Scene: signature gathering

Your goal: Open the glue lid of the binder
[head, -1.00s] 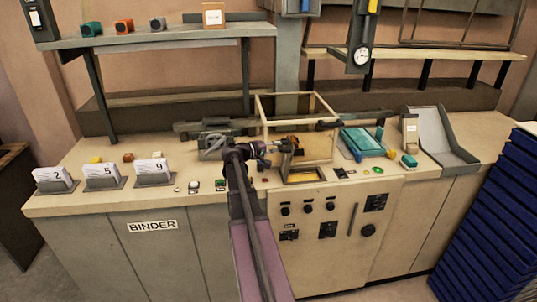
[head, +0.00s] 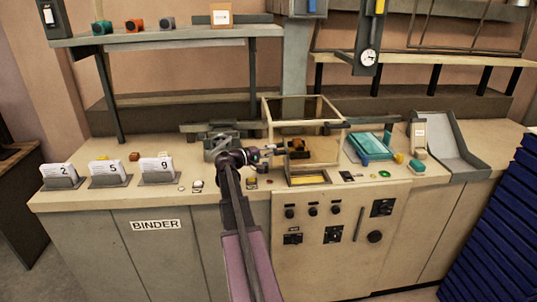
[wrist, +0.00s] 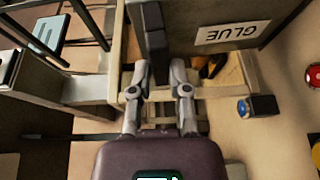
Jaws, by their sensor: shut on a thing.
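The binder (head: 340,240) is a long beige machine with a control panel. In the wrist view a dark grey panel carries a white GLUE label (wrist: 233,32), seen upside down. A dark bar (wrist: 152,28) stands beside it, with the two metal fingers of my gripper (wrist: 158,72) on either side. My gripper is shut on this bar. In the head view my gripper (head: 275,151) is beside the clear framed box (head: 334,112), near an orange and black part (head: 298,148). My own arm hides some of that area, and I cannot tell how far the lid is raised.
Three numbered card holders (head: 108,173) stand at the left. A teal block (head: 369,147) and a grey chute (head: 455,145) are at the right. Shelves (head: 165,36) overhang the rear. In the wrist view a blue-knobbed box (wrist: 260,107) and a red button (wrist: 314,76) sit to the right.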

